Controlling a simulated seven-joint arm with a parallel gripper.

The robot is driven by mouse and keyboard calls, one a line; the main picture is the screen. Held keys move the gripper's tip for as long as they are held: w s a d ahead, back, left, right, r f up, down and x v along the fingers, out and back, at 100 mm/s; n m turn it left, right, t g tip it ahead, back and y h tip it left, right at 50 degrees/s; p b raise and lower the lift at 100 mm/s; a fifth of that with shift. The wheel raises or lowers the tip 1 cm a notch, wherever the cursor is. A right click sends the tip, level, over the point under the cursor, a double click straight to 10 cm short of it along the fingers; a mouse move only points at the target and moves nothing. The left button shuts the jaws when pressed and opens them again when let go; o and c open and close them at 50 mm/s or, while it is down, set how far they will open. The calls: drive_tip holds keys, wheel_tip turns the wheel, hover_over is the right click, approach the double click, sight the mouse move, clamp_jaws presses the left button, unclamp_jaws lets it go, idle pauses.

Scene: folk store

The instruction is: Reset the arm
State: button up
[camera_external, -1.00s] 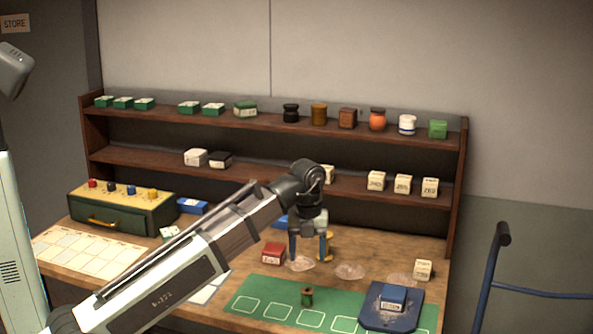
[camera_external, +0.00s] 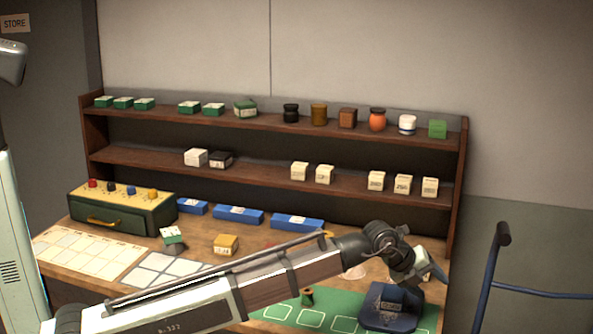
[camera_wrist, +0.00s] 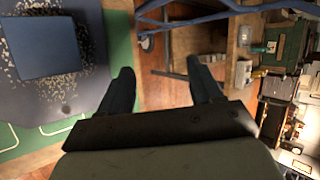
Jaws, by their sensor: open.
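My gripper (camera_external: 428,276) hangs over the right end of the wooden counter, just above and to the right of the dark blue tray (camera_external: 377,320). In the wrist view my gripper (camera_wrist: 160,82) has its two dark fingers well apart, with nothing between them. The tray also shows at the left of the wrist view (camera_wrist: 25,100), with a dark blue square (camera_wrist: 42,47) on it. My arm reaches across the front of the counter and hides part of it.
A yellow box (camera_external: 226,244) and blue boxes (camera_external: 238,215) stand behind my arm. Shelves (camera_external: 270,174) hold small boxes and jars. A blue trolley handle (camera_external: 490,285) stands at the right.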

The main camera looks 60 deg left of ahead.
drive_tip(key=w+d+f+t+h, duration=0.1)
drive_tip(key=d+f, duration=0.6)
drive_tip(key=d, duration=0.4)
drive_tip(key=d+f+h, duration=0.2)
drive_tip(key=d+f, duration=0.6)
drive_tip(key=d, duration=0.3)
drive_tip(key=s+d+f+n+g, duration=0.1)
drive_tip(key=s+d+f, duration=0.25)
drive_tip(key=f, duration=0.55)
drive_tip(key=s+d+f, duration=0.2)
drive_tip(key=s+f, duration=0.2)
drive_tip(key=f, duration=0.4)
drive_tip(key=s+a+f+n+g+y, duration=0.4)
drive_tip(key=s+a+f+n+g, duration=0.5)
drive_tip(key=s+a+f, duration=1.45)
drive_tip(key=s+a+n+g, duration=0.2)
drive_tip(key=s+a+n, duration=0.2)
drive_tip(key=s, duration=0.5)
drive_tip(key=s+a+n+g, duration=0.2)
drive_tip(key=s+a+n, duration=0.3)
drive_tip(key=s, duration=0.5)
drive_tip(key=s+a+n+g+y, duration=0.1)
drive_tip(key=s+a+n+g, duration=0.1)
drive_tip(key=s+a+n, duration=0.2)
drive_tip(key=s+a, duration=0.3)
drive_tip(key=s, duration=0.2)
drive_tip(key=shift+s+f+n, duration=0.3)
drive_tip(key=shift+f, duration=0.05)
